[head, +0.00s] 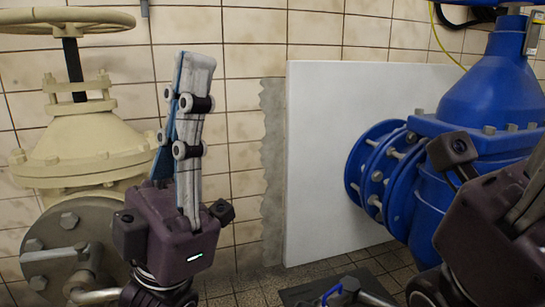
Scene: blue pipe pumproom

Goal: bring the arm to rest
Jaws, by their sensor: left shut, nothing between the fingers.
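My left gripper (196,62) stands upright in the left half of the head view, its long grey and blue fingers pointing up. The fingers are together and hold nothing. It is in front of the tiled wall, to the right of a cream valve. My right gripper (527,190) is at the right edge, in front of a blue valve. Its purple body shows, but its fingers run out of the picture, so I cannot tell whether it is open or shut.
The cream valve (85,138) with a handwheel (72,20) stands at left above a grey flange (72,240). The blue valve (490,95) with a flanged pipe (375,170) fills the right, beside a white wall panel (320,160). Tiled floor (250,285) shows below.

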